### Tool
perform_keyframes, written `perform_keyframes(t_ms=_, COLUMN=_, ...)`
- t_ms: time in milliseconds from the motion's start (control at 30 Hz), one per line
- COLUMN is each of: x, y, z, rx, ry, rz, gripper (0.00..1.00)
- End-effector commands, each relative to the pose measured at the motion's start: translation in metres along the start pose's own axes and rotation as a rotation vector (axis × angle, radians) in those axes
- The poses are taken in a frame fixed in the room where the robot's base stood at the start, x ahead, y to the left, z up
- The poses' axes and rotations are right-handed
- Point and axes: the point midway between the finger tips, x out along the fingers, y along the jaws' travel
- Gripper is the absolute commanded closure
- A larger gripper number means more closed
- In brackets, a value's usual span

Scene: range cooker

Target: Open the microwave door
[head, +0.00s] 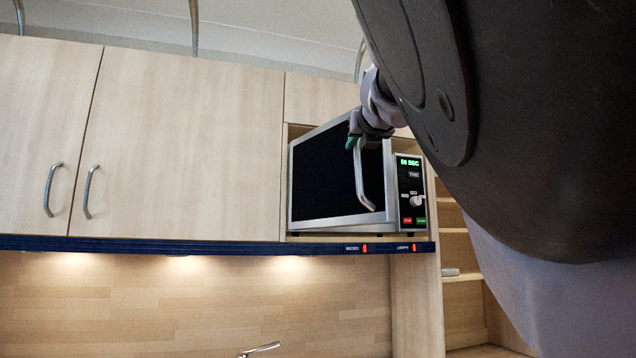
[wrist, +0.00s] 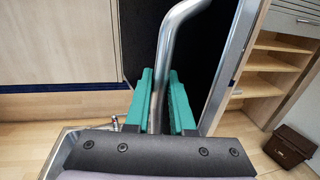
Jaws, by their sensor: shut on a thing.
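The microwave (head: 411,190) sits in an open bay of the wall cupboards. Its dark-glass door (head: 325,180) has a pale metal frame and appears partly open, its right side swung out toward me. A curved metal handle (head: 361,185) runs down the door's right side; it also shows in the wrist view (wrist: 164,60). My gripper (head: 357,142) is at the upper part of the handle. In the wrist view its green fingers (wrist: 160,75) stand either side of the bar, shut on it. My arm hides the microwave's upper right.
Closed wooden cupboards (head: 180,150) with metal handles are to the left. A dark blue rail (head: 200,245) runs below. Open shelves (head: 458,262) stand to the right. In the wrist view a brown box (wrist: 290,146) is on the floor at lower right.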

Motion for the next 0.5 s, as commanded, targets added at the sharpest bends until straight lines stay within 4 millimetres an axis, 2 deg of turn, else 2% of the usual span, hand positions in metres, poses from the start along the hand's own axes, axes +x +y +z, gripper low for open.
perform_keyframes(t_ms=133, x=-0.0020, y=0.0074, z=0.0012, rx=-0.002, ry=-0.003, rz=0.005, gripper=1.00)
perform_keyframes(t_ms=500, x=-0.0041, y=0.0109, z=0.0017, rx=-0.005, ry=-0.005, rz=0.007, gripper=1.00)
